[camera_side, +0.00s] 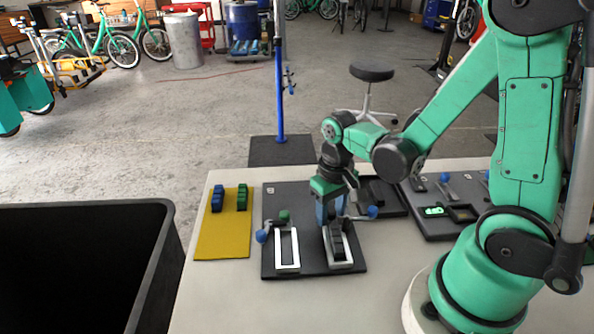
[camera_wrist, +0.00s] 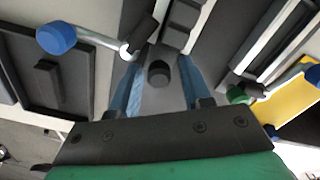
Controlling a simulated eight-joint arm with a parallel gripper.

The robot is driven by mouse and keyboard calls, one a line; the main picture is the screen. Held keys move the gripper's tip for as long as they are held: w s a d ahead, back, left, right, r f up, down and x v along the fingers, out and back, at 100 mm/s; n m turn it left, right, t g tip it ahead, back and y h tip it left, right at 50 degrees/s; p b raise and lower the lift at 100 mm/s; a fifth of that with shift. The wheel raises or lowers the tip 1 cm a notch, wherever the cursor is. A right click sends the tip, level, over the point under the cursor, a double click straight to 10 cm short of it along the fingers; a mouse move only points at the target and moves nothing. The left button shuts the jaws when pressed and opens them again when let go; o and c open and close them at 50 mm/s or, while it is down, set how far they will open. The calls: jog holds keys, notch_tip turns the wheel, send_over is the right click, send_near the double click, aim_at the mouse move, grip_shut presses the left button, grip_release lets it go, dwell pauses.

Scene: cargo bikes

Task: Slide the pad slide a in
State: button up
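A dark board (camera_side: 308,268) carries two slide fixtures; I cannot tell which is pad slide a. The right fixture (camera_side: 341,264) has a pale frame with a dark ribbed block (camera_side: 338,246) in it. The left fixture (camera_side: 294,265) is a white frame with a dark middle. My gripper (camera_side: 333,222) points down at the far end of the right fixture. In the wrist view its blue fingers (camera_wrist: 160,85) stand apart, with a dark round knob (camera_wrist: 158,73) between them. I see a gap beside the knob; contact is not clear. The fingertips are partly hidden in the side view.
Blue-knobbed levers (camera_side: 261,236) (camera_side: 373,212) flank the two fixtures, and a green knob (camera_side: 284,215) stands behind the left one. Another dark board (camera_side: 436,231) lies right. The front table is clear.

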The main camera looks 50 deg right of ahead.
jog(key=shift+r, duration=2.2)
jog(key=w+d+r, duration=0.3)
jog(key=w+d, duration=0.1)
jog(key=shift+w+d, duration=0.15)
jog(key=s+a+r+n+t, duration=0.3)
jog(key=a+r+t, duration=0.1)
jog(key=a+t, duration=0.3)
jog(key=shift+a+r, duration=0.35)
jog(key=shift+a, duration=0.3)
